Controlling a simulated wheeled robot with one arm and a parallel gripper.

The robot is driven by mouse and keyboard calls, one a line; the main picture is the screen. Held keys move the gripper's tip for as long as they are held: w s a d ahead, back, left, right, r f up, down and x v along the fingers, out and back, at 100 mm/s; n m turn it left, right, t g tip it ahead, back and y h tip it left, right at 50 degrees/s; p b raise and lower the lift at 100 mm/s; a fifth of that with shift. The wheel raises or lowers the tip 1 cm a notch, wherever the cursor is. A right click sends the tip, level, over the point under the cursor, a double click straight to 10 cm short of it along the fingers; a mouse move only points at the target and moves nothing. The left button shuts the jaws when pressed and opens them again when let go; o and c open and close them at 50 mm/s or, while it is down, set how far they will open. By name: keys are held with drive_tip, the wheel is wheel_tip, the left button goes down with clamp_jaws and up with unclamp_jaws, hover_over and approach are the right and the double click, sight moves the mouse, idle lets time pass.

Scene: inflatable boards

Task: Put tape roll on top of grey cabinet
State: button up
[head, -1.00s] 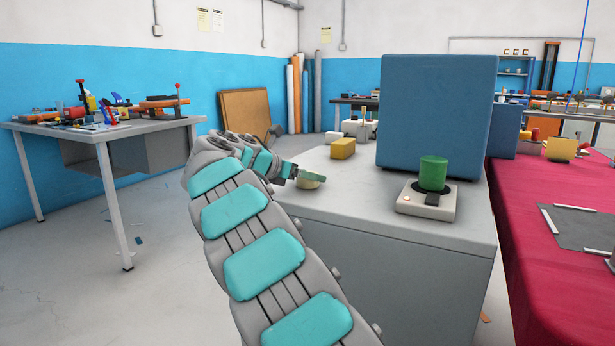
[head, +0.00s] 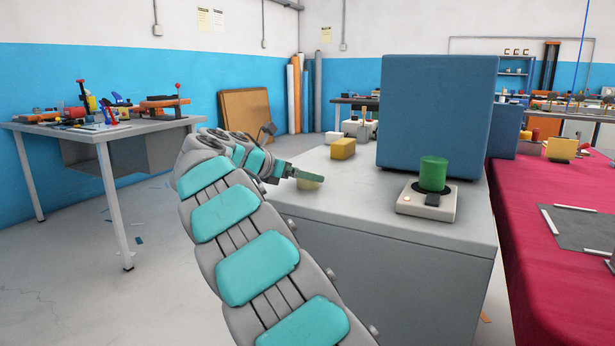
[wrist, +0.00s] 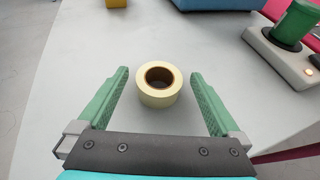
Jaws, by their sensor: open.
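The tape roll (wrist: 160,94) is pale yellow with a brown core. In the wrist view it lies flat on the grey cabinet's top (wrist: 75,85), between and slightly beyond my open fingertips, apart from both. My gripper (wrist: 158,80) has green fingers spread wide and holds nothing. In the head view my gripper (head: 308,176) is low over the left part of the grey cabinet (head: 385,270). The tape roll (head: 308,185) is mostly hidden behind a finger there.
A large blue block (head: 436,115) stands on the cabinet. A green cylinder on a pale base (head: 427,203) is at its right front, and a yellow block (head: 343,148) at the back left. A red-covered table (head: 550,230) adjoins on the right. The cabinet's front middle is clear.

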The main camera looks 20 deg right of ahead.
drive_tip(key=v, duration=0.9)
drive_tip(key=shift+a+p, duration=0.15)
drive_tip(key=shift+p, duration=0.15)
drive_tip(key=shift+s+a+r, duration=0.1)
drive_tip(key=shift+a, duration=0.2)
drive_tip(key=shift+s, duration=0.1)
